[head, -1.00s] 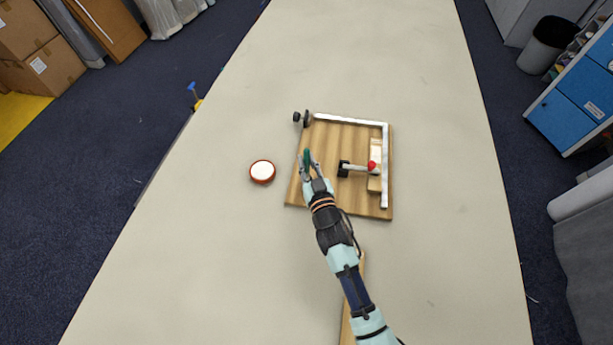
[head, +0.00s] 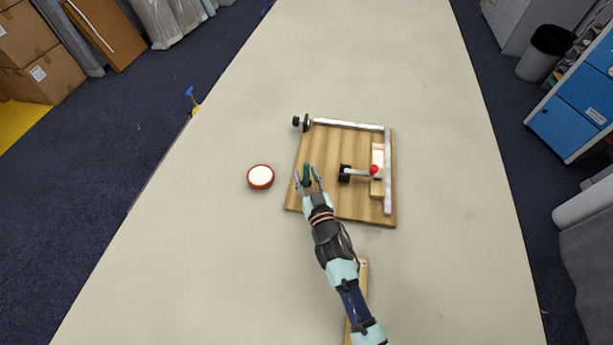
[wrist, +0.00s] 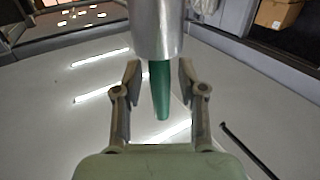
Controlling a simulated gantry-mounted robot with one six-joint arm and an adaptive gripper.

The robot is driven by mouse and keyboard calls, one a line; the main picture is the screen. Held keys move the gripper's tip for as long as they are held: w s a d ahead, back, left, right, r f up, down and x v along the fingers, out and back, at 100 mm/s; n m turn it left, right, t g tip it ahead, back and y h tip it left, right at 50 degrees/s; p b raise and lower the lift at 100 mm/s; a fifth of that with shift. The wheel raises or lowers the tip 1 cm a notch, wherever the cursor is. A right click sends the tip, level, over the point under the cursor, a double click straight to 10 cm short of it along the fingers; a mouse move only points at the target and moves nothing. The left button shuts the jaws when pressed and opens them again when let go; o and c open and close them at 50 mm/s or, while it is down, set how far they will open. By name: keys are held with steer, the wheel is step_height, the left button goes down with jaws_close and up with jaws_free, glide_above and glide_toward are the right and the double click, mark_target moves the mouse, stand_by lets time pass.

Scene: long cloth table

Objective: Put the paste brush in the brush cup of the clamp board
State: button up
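The paste brush shows as a green handle (head: 307,172) at the left part of the wooden clamp board (head: 335,205). In the wrist view the green handle (wrist: 159,95) sticks out of a wider silver cylinder (wrist: 157,30), which looks like the brush cup. The wrist picture appears upside down, with ceiling lights in its lower part, so the handle points up. The brush's lower end is hidden. My gripper (head: 308,172) is open, with one finger on each side of the handle and gaps on both sides (wrist: 160,75).
A clamp with a red knob (head: 374,170) and black pad sits on the board's right side. Metal bars (head: 387,180) edge the far and right sides. A round red-rimmed dish (head: 260,177) stands left of the board. A wooden strip (head: 362,272) lies under my arm.

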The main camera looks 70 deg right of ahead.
steer(key=shift+r+p, duration=0.35)
steer(key=b+v, duration=0.2)
steer(key=v, duration=1)
steer(key=shift+f, duration=0.15)
steer(key=w+a+r+n+t+y, duration=0.1)
steer(key=w+a+r+n+y, duration=0.3)
steer(key=w+a, duration=0.45)
steer(key=w+a+r+n+t+y, duration=0.1)
steer(key=w+a+r+y, duration=0.45)
steer(key=a, duration=0.55)
steer(key=a+r+n+y, duration=0.4)
steer(key=a+n, duration=0.1)
steer(key=a, duration=0.9)
steer(key=shift+s+a+g, duration=0.15)
steer(key=shift+a+g, duration=0.1)
steer(key=shift+g, duration=0.05)
